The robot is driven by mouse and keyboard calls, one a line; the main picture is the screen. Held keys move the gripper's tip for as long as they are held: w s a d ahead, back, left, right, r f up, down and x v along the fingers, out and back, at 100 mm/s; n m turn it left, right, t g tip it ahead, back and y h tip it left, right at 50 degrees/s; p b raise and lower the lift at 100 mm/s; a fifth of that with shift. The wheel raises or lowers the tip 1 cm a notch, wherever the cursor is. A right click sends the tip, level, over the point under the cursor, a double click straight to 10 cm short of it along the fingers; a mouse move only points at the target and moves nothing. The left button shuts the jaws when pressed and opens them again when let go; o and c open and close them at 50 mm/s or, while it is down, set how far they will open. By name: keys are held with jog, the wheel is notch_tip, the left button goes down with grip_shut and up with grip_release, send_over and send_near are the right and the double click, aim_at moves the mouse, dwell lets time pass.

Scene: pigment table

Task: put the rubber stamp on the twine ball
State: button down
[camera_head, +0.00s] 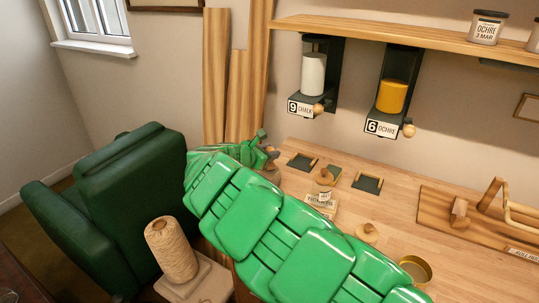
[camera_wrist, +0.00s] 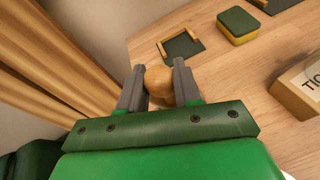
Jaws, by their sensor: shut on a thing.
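My gripper (camera_wrist: 158,85) is shut on a round wooden knob (camera_wrist: 158,76), which looks like the handle of the rubber stamp; the part below is mostly hidden by my gripper. In the head view my gripper (camera_head: 264,150) is at the table's far left end, and what it holds is largely hidden there. The twine ball (camera_head: 172,250) is a tall beige wound spool, standing upright on a pale block (camera_head: 205,285) at the lower left. My gripper is apart from it, farther back and to the right.
A green armchair (camera_head: 110,205) stands left of the twine. On the table are a labelled box (camera_head: 320,201), small dark trays (camera_head: 302,162), a wooden knob (camera_head: 367,232) and a brass dish (camera_head: 416,268). Two dispensers hang under the shelf (camera_head: 400,33).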

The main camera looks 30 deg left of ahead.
jog(key=shift+f, duration=0.4)
jog(key=shift+f, duration=0.1)
jog(key=c, duration=0.8)
grip_release()
jog(key=shift+s+r, duration=0.3)
jog(key=shift+s, duration=0.15)
jog(key=v, duration=1.1)
